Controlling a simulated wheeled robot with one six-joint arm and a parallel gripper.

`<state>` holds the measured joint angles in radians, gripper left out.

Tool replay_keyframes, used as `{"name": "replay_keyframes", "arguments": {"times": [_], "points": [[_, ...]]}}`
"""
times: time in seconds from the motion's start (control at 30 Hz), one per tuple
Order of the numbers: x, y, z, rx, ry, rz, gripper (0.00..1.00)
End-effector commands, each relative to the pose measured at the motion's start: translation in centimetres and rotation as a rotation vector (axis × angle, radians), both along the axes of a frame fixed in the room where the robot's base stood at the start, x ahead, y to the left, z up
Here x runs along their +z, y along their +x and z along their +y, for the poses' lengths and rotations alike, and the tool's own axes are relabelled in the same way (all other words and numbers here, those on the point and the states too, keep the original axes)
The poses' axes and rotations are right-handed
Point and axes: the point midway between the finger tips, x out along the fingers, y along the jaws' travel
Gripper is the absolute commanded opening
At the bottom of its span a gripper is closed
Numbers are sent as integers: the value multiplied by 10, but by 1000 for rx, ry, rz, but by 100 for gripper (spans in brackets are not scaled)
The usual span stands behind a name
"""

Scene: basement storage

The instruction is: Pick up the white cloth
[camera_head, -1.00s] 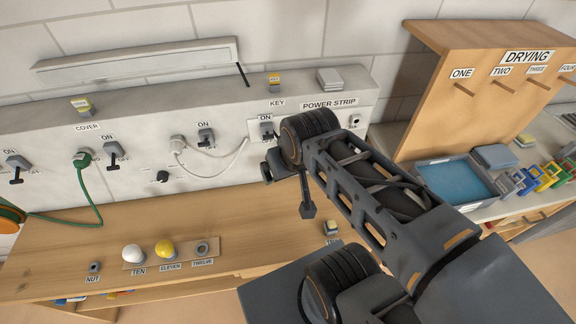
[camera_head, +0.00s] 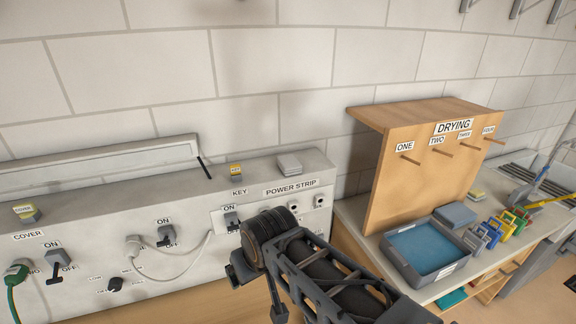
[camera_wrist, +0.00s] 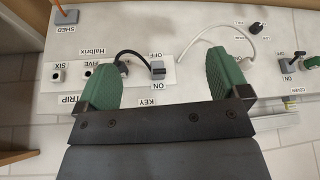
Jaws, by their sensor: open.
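I cannot make out a white cloth in either view. My gripper (camera_wrist: 160,62) shows in the wrist view with its two green finger pads apart and nothing between them. It faces the power strip panel, which appears upside down there. In the head view my arm reaches in from the lower right toward the panel, and the fingers cannot be made out. The drying rack (camera_head: 428,170), with pegs labelled ONE to FOUR, stands to the right. Its pegs are bare.
The power strip panel (camera_head: 110,217) carries switches and cords. A pale grey block (camera_head: 289,164) lies on top. Right of my arm, a blue-bottomed tray (camera_head: 458,268), a grey-blue block (camera_head: 455,214) and several coloured clip-like items (camera_head: 497,229) sit on the counter. Brick wall stands behind.

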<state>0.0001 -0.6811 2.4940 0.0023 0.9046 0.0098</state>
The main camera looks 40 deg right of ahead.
Motion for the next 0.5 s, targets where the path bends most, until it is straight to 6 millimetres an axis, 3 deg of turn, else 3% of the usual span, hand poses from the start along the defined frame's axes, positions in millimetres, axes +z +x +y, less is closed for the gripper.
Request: {"name": "replay_keyframes", "arguments": {"times": [0.37,0.5], "points": [[0,0,0,0,0,0,94],[-4,1,-6,-25,0,14,99]]}}
